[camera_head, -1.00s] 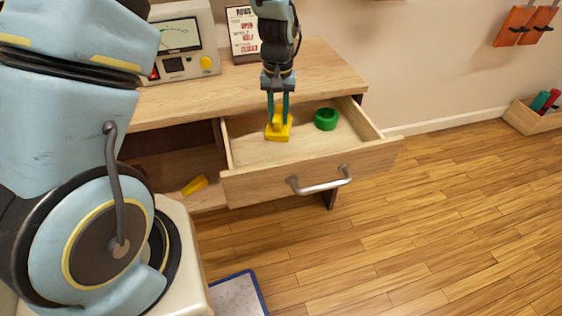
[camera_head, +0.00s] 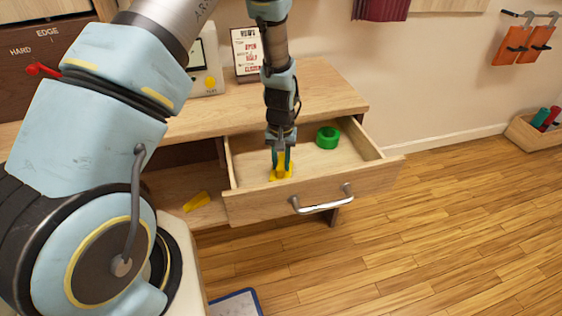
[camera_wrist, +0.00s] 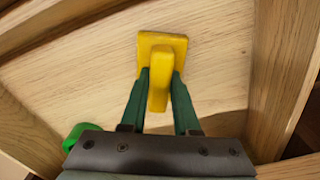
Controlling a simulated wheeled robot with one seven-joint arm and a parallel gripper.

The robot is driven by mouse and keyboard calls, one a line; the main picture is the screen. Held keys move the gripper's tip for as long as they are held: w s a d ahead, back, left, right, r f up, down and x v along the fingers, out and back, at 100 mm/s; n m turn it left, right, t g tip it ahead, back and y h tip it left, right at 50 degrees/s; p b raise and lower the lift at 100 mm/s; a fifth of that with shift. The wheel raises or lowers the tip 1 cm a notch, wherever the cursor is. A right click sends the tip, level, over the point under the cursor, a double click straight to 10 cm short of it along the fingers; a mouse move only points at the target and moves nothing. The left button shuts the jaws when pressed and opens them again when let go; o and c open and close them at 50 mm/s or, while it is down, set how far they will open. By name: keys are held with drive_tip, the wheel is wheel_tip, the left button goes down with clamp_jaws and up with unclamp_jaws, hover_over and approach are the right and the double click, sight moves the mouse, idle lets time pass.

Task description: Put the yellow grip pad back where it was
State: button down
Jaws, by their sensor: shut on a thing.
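The yellow grip pad (camera_head: 283,175), a flat square base with an upright grip, is inside the open drawer (camera_head: 316,198), near the inner side of its front panel. My gripper (camera_head: 281,162) points down into the drawer and is shut on the pad's upright grip. In the wrist view the pad (camera_wrist: 177,45) shows between the two green fingers (camera_wrist: 160,88), its base over the wooden drawer floor. I cannot tell whether the base touches the floor.
A green ring (camera_head: 328,137) lies at the back right of the drawer. A yellow wedge (camera_head: 196,201) lies on the shelf left of the drawer. A sign (camera_head: 247,52) and a meter box (camera_head: 207,70) stand on the top.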

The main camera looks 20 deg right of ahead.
sight(281, 162)
drive_tip(key=shift+f, duration=0.1)
drive_tip(key=c, duration=0.6)
unclamp_jaws()
drive_tip(key=shift+c, duration=0.2)
wheel_tip(281, 162, up, 12)
drive_tip(key=b, duration=0.1)
drive_tip(key=w+a+r+n, duration=0.1)
drive_tip(key=a+r, duration=0.3)
drive_tip(key=a, duration=0.5)
drive_tip(key=w+a+r+n, duration=0.15)
drive_tip(key=a+r, duration=0.25)
drive_tip(key=a, duration=0.4)
drive_tip(key=s+a+r+n, duration=0.1)
drive_tip(key=s+a+r, duration=0.1)
drive_tip(key=a, duration=0.4)
drive_tip(key=s+a+r+n+t, duration=0.1)
drive_tip(key=s+a, duration=0.3)
drive_tip(key=a, duration=0.3)
drive_tip(key=shift+s+r+t, duration=0.2)
drive_tip(key=shift+r+t, duration=0.1)
drive_tip(key=shift+r, duration=0.05)
